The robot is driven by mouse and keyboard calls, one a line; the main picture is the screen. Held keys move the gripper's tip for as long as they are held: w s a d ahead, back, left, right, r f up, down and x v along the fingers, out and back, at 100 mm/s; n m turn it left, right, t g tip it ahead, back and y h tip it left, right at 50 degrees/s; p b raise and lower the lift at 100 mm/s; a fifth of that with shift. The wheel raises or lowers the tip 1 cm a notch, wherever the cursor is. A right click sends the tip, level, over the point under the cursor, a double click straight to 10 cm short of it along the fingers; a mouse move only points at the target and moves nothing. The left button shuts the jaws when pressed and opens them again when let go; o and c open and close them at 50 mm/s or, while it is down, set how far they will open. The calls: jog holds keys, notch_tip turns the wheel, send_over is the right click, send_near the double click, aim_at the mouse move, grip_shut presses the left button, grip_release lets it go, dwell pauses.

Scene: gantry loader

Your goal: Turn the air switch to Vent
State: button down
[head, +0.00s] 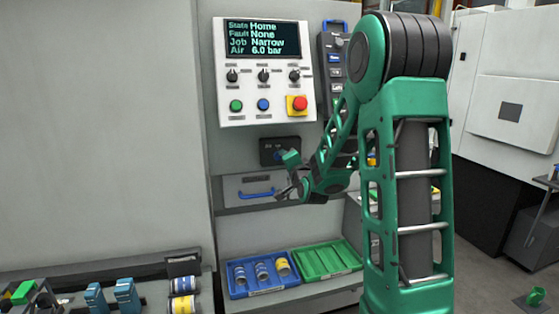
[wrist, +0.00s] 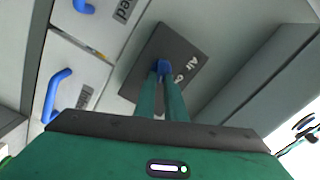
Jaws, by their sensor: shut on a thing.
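The air switch is a blue knob (wrist: 164,67) on a dark plate (wrist: 181,46) with white lettering, partly readable as "Air". My gripper (wrist: 164,78) is shut on the blue knob in the wrist view, its two green fingers on either side of it. In the head view the dark plate (head: 268,150) sits below the control panel, and my gripper (head: 281,156) reaches it from the right. The knob's exact angle and the Vent mark cannot be made out.
The control panel (head: 221,70) has a screen reading Home, None, Narrow and 6.0 bar. Below the switch is a drawer with a blue handle (head: 258,194). A blue tray (head: 238,291) with several cylinders and a green tray (head: 325,262) stand lower down.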

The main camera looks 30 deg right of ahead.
jog(key=m, duration=0.4)
jog(key=shift+w+a+f+m, duration=0.1)
jog(key=shift+f+m, duration=0.2)
jog(key=shift+m, duration=0.1)
dwell(0.5)
jog(key=c, duration=1.8)
grip_release()
